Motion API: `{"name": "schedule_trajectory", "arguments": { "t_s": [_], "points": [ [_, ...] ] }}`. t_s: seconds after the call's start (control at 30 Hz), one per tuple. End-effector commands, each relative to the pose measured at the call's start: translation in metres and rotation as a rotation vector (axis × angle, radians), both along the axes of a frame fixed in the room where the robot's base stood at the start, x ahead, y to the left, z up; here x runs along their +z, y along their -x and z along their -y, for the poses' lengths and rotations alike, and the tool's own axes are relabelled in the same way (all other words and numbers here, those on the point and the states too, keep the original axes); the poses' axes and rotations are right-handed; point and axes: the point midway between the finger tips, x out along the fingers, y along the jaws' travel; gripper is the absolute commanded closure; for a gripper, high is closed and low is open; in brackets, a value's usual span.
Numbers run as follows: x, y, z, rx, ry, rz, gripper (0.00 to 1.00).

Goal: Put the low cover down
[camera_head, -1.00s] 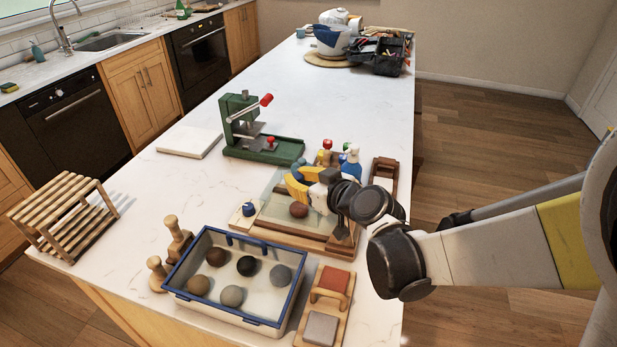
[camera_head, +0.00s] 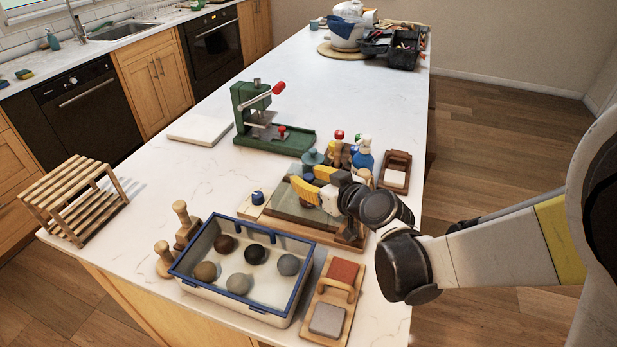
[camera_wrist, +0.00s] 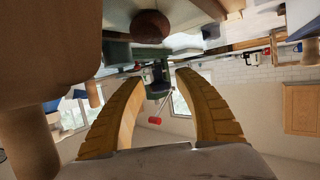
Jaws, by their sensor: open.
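The low cover seems to be the translucent grey-green panel (camera_head: 288,207) on the wooden base (camera_head: 300,232), behind the blue-rimmed tray. It looks nearly flat in the head view, but I cannot tell whether it rests fully on the base. My gripper (camera_head: 308,184) is over its far right part, with yellow fingers pointing left. In the wrist view the fingers (camera_wrist: 160,108) are apart with nothing between them. A brown clay ball (camera_wrist: 150,26) shows at the top of that view; in the head view it is hidden.
A blue-rimmed tray (camera_head: 201,287) with several clay balls stands in front. A slatted wooden rack (camera_head: 75,200) stands at left. The counter's far middle is clear.

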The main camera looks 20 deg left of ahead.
Motion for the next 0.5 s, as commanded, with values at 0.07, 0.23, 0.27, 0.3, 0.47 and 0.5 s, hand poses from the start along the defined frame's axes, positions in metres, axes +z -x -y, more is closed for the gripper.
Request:
{"name": "schedule_trajectory", "arguments": {
  "t_s": [0.07, 0.23, 0.27, 0.3, 0.47, 0.5],
  "points": [
    [0.005, 0.001, 0.002, -0.001, 0.0, 0.0, 0.61],
    [0.017, 0.021, 0.025, -0.002, 0.0, 0.0, 0.61],
    [0.02, 0.025, 0.031, -0.004, -0.001, -0.001, 0.61],
    [0.023, 0.031, 0.038, -0.004, 0.0, 0.0, 0.61],
    [0.035, 0.053, 0.062, -0.004, -0.001, -0.001, 0.61],
    [0.037, 0.058, 0.067, -0.003, -0.001, -0.001, 0.61]
  ]
}}
